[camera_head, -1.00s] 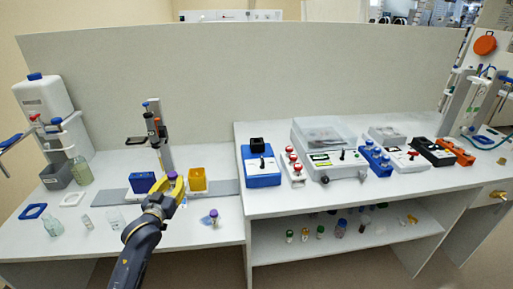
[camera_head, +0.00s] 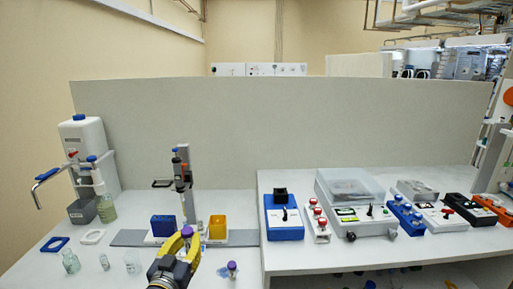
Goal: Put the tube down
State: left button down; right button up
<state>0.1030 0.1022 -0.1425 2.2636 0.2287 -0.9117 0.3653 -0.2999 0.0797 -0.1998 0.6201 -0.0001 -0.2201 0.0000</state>
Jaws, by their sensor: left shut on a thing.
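My left gripper (camera_head: 184,241), with yellow fingers, is at the bottom of the view, in front of the blue and yellow boxes. It is shut on a tube with a purple cap (camera_head: 187,231). Only the cap shows clearly; the tube's body is hidden by the fingers. A second purple-capped tube (camera_head: 232,268) stands on the left bench (camera_head: 120,218), to the right of the gripper. I cannot tell how far above the bench the held tube is. My right gripper is not in view.
A blue box (camera_head: 163,225) and a yellow box (camera_head: 217,228) stand on a grey strip behind the gripper. Small glassware (camera_head: 70,261) stands at left. The raised bench at right holds a blue block (camera_head: 284,217) and a clear-lidded device (camera_head: 351,204).

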pick_arm(q)
jog(key=s+a+f+n+y, duration=0.1)
jog(key=s+f, duration=0.2)
jog(key=s, duration=0.5)
jog(key=s+f+y, duration=0.1)
jog(key=s+f, duration=0.3)
jog(key=s, duration=0.3)
jog(key=w+a+r+m+h, duration=0.1)
jog(key=w+a+r, duration=0.15)
jog(key=w, duration=0.45)
jog(key=w+a+r+h, duration=0.1)
jog(key=w+r, duration=0.2)
jog(key=w, duration=0.4)
jog(key=w+a, duration=0.9)
jog(key=w, duration=0.1)
jog(key=a+f, duration=0.1)
jog(key=f, duration=0.7)
jog(key=w+a+f, duration=0.1)
jog(key=f, duration=0.7)
jog(key=w+a+f, duration=0.1)
jog(key=f, duration=0.8)
jog(key=shift+w+a+f, duration=0.1)
jog(key=shift+w+a, duration=0.05)
jog(key=shift+a, duration=0.2)
jog(key=shift+f, duration=0.1)
jog(key=c, duration=1.2)
grip_release()
jog(key=shift+c, duration=0.2)
